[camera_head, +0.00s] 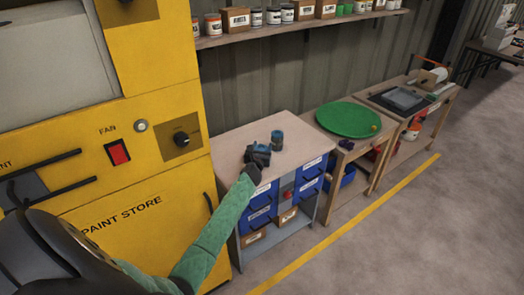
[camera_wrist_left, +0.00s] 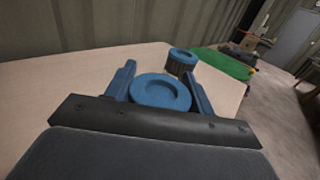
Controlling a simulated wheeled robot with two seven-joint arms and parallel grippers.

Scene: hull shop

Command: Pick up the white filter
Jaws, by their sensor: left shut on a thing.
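My right gripper is not in view.
The yellow paint store cabinet (camera_head: 140,220) stands close on the left. A green round tray (camera_head: 347,118) lies on the neighbouring bench to the right. A shelf (camera_head: 290,28) with cans and boxes runs above. The cabinet top's front right is bare.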

